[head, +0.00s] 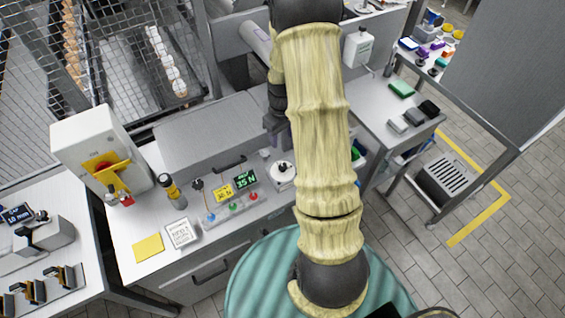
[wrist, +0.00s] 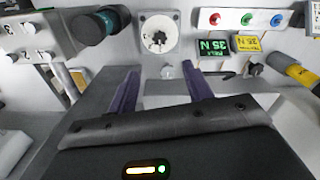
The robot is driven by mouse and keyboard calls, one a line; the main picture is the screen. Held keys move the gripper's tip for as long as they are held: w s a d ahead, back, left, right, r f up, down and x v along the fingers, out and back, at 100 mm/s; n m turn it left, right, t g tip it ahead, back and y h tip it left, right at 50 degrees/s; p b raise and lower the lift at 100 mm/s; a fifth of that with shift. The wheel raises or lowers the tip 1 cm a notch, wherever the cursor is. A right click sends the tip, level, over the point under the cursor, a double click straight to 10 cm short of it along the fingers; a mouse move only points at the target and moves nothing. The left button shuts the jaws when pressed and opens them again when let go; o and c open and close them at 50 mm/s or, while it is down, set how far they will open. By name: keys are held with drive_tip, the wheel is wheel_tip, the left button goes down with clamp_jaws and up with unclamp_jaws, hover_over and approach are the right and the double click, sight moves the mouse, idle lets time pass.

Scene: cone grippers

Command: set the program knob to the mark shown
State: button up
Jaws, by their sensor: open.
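A round white dial with a dark knob (head: 283,171) sits on the grey panel in the head view, beside the green display. It also shows in the wrist view as a pale square plate with a dark knob (wrist: 157,39) at its centre. I cannot read its marks or tell where the knob points. My gripper (wrist: 160,68) is open and empty, its two purple fingers apart, with the dial beyond their tips. In the head view my gripper (head: 273,130) is partly hidden by my arm, on the far side of the dial.
A green display (head: 245,179), a yellow display (head: 222,193) and coloured buttons (head: 232,207) lie left of the dial. A black-yellow cylinder (head: 172,191), a printed card (head: 181,234) and a yellow note (head: 148,248) are further left. A dark round part (wrist: 95,26) stands beside the dial.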

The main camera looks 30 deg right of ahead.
sight(283, 166)
wheel_tip(283, 166, down, 15)
drive_tip(key=p, duration=0.4)
drive_tip(key=shift+f, duration=0.2)
drive_tip(key=c, duration=1)
